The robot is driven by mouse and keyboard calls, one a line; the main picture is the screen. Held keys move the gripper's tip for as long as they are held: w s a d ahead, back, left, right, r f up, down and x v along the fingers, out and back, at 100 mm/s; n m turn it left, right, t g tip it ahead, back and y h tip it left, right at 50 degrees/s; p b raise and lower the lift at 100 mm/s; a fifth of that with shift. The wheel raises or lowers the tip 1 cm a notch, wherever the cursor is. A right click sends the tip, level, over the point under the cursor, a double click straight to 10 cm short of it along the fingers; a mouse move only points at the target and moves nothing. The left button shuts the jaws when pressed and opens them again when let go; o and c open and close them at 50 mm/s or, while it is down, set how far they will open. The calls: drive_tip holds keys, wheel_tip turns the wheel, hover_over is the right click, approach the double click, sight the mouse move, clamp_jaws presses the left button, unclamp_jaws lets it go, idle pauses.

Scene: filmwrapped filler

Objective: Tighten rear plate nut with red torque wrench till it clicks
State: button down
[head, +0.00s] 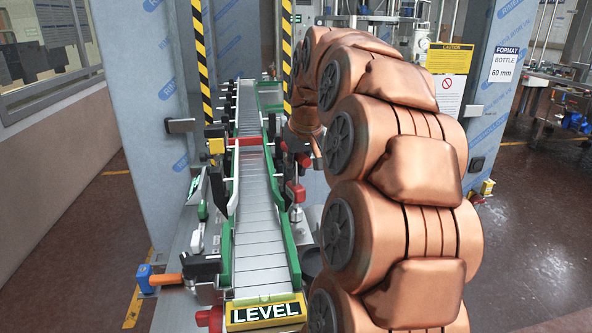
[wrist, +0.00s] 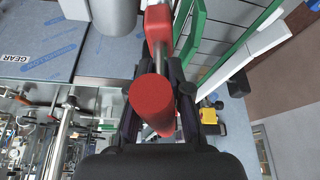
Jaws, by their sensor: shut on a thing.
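The red torque wrench (wrist: 152,97) is between the black fingers of my gripper (wrist: 160,115) in the wrist view. The round end of its red handle faces the camera. A grey shaft runs from it up the picture to a red part at the top edge. My gripper is shut on the handle. In the head view my copper-coloured arm curves over to the right side of the conveyor and hides most of the gripper. I cannot make out the rear plate nut in either view, nor whether the wrench touches it.
A slatted conveyor (head: 257,220) with green side rails runs away from me, a yellow LEVEL sign (head: 263,312) at its near end. A red bar (head: 245,141) crosses it. Film-covered panels (head: 140,110) and striped posts flank it. A blue-and-orange handle (head: 150,279) sticks out left. Floor is free at left.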

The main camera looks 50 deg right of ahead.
drive_tip(key=shift+m+h+b, duration=0.4)
drive_tip(key=shift+m+b, duration=0.25)
drive_tip(key=shift+m, duration=0.45)
drive_tip(key=shift+m+g+h+b, duration=0.4)
drive_tip(key=shift+m+g+b, duration=0.2)
drive_tip(key=shift+m, duration=0.7)
drive_tip(key=shift+w+m+b, duration=0.1)
drive_tip(key=shift+m+b, duration=0.25)
drive_tip(key=shift+m, duration=0.35)
drive_tip(key=shift+a+m+g+h, duration=0.1)
drive_tip(key=shift+m+g+h, duration=0.3)
drive_tip(key=shift+m, duration=0.5)
drive_tip(key=shift+w+m+g+b, duration=0.1)
drive_tip(key=shift+m+g+b, duration=0.5)
drive_tip(key=shift+m, duration=1)
